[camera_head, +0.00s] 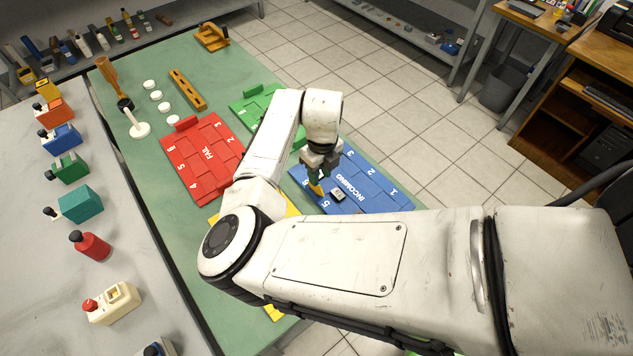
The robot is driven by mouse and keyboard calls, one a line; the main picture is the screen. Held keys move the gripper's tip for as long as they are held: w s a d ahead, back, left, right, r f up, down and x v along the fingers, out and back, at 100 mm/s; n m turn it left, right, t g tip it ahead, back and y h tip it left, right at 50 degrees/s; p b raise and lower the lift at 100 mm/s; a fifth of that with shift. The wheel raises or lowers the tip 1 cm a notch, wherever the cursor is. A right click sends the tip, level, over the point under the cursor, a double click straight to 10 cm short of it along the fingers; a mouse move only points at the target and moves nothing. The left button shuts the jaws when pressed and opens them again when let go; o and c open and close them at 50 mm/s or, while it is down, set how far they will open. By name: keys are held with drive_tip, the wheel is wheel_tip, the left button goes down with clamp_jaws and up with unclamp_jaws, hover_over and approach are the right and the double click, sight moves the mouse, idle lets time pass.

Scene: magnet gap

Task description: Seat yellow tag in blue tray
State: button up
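The blue tray (372,189), marked INCOMING with numbered slots, lies on the green table right of centre. My arm covers its near edge. My gripper (319,182) points down over the left part of the blue tray. A small yellow piece (316,188), likely the yellow tag, shows at the fingertips. I cannot tell whether the fingers grip it or whether it touches the tray. A small dark and pale object (337,195) lies on the blue tray just right of the fingertips.
A red tray (203,158) marked FAIL and a green tray (247,106) lie further back. A yellow tray (293,208) is mostly hidden by my arm. White discs (155,95) and a wooden block (187,90) lie behind. Coloured bottles and boxes line the grey bench at left.

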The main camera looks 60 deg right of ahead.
drive_tip(key=s+d+r+n+t+h, duration=0.2)
drive_tip(key=s+d+r+n+h, duration=0.4)
drive_tip(key=d+r+n, duration=0.8)
drive_tip(key=s+a+f+n+y, duration=0.1)
drive_tip(key=s+a+f+n, duration=0.3)
drive_tip(key=a+n, duration=0.4)
drive_tip(key=s+a+f+n+y, duration=0.2)
drive_tip(key=s+a+f+n, duration=0.3)
drive_tip(key=a+n, duration=0.3)
drive_tip(key=s+a+f+n+g+y, duration=0.1)
drive_tip(key=s+a+f+n, duration=0.3)
drive_tip(key=a, duration=0.7)
wheel_tip(320, 180, down, 2)
drive_tip(key=n+y, duration=0.1)
drive_tip(key=n, duration=0.3)
drive_tip(key=shift+s+a, duration=0.15)
drive_tip(key=shift+a, duration=0.25)
drive_tip(key=shift+o, duration=0.2)
drive_tip(key=shift+d, duration=0.1)
